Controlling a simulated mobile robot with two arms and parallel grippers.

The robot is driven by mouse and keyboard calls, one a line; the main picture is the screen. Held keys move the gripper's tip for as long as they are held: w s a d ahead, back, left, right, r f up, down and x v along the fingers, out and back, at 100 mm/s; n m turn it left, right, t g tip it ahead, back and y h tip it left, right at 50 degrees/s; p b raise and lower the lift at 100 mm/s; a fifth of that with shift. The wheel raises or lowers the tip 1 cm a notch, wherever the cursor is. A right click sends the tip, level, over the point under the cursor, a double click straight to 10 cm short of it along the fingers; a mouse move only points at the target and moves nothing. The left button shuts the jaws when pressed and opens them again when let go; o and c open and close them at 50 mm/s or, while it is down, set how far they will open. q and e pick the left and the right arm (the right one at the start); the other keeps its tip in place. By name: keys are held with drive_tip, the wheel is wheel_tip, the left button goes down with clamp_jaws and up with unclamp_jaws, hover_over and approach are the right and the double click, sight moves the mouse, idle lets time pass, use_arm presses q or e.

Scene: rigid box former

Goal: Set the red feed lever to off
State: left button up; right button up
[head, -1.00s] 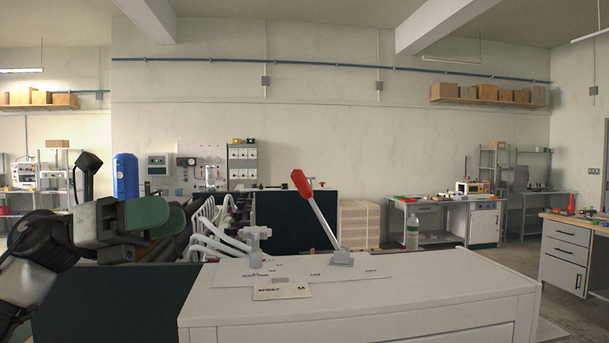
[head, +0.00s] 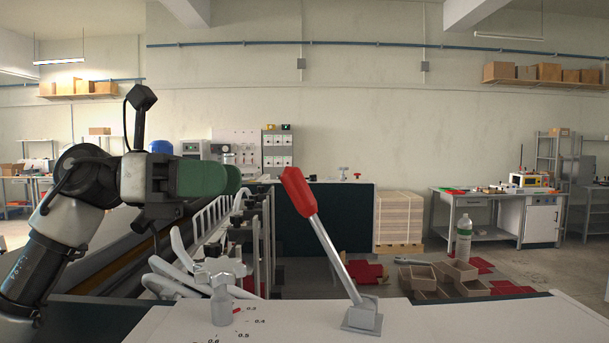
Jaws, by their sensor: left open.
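The red-handled feed lever (head: 323,238) stands on the white machine top, its metal rod tilted up to the left from a square grey base (head: 362,316). Its red grip (head: 298,191) is the upper end. My left gripper (head: 232,179), with green finger pads, is open, to the left of the red grip and apart from it. Nothing shows between its fingers. My right gripper is not in view.
A grey valve-like knob (head: 221,299) stands left of the lever beside printed scale numbers. White curved rails (head: 215,222) lie behind it. Open bins (head: 437,279) and a bottle (head: 463,239) are at the right. The top right of the lever is clear.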

sight(297, 206)
use_arm(q)
drive_tip(key=d, duration=0.3)
drive_tip(key=d+p, duration=0.1)
drive_tip(key=d, duration=0.2)
drive_tip(key=s+d+p, duration=0.1)
drive_tip(key=d, duration=0.1)
drive_tip(key=shift+d, duration=0.7)
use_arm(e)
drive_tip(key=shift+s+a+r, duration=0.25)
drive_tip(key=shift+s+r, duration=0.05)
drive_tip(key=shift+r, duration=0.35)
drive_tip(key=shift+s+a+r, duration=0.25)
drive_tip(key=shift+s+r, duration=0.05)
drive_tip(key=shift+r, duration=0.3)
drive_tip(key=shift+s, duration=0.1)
use_arm(q)
clamp_jaws()
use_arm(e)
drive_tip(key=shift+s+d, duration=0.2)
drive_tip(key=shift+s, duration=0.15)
